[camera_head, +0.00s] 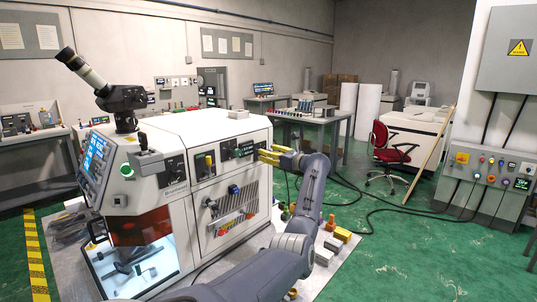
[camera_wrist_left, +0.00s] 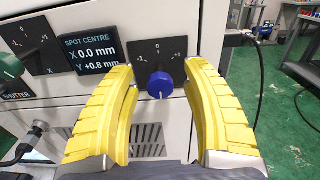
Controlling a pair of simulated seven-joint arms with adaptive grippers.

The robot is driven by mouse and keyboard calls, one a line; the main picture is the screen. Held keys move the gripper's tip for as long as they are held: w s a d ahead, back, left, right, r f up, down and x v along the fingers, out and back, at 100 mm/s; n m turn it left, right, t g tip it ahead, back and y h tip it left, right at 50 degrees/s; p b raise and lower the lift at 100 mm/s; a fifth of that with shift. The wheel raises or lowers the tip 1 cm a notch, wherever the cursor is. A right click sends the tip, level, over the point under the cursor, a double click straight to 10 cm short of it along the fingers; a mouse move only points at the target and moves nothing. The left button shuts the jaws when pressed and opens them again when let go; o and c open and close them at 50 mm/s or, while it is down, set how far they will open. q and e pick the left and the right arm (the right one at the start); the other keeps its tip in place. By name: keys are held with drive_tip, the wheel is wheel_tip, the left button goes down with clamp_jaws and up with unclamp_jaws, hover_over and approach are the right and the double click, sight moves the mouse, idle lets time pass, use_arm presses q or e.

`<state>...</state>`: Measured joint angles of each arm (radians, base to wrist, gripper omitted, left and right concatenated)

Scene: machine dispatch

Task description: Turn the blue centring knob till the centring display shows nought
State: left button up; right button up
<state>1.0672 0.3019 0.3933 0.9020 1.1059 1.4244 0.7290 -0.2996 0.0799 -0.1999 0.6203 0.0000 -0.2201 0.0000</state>
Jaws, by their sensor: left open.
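The blue centring knob (camera_wrist_left: 160,86) sits on a black dial plate marked -1, 0 and 1 in the left wrist view. The centring display (camera_wrist_left: 90,55) left of it reads SPOT CENTRE, X 0.0 mm, Y +0.8 mm. My left gripper (camera_wrist_left: 163,76) is open, with one yellow finger on each side of the knob. I see gaps between the fingers and the knob. In the head view, my left gripper (camera_head: 269,155) is at the right end of the white machine's front panel. I cannot make out the blue centring knob there. My right gripper is not in view.
Left of the display are another dial plate (camera_wrist_left: 40,40) marked X and a green shutter knob (camera_wrist_left: 10,66). A red chair (camera_head: 390,147) stands behind on open green floor.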

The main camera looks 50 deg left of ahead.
use_arm(q)
drive_tip(key=shift+c, duration=0.6)
clamp_jaws()
drive_tip(key=shift+r, duration=0.4)
idle(1.0)
drive_tip(key=shift+c, duration=0.9)
unclamp_jaws()
drive_tip(key=o, duration=0.3)
drive_tip(key=shift+f, duration=0.3)
drive_tip(key=shift+d+f, duration=0.1)
drive_tip(key=shift+d, duration=0.05)
drive_tip(key=w+d, duration=0.1)
drive_tip(key=d, duration=1)
drive_tip(key=shift+w+d, duration=0.35)
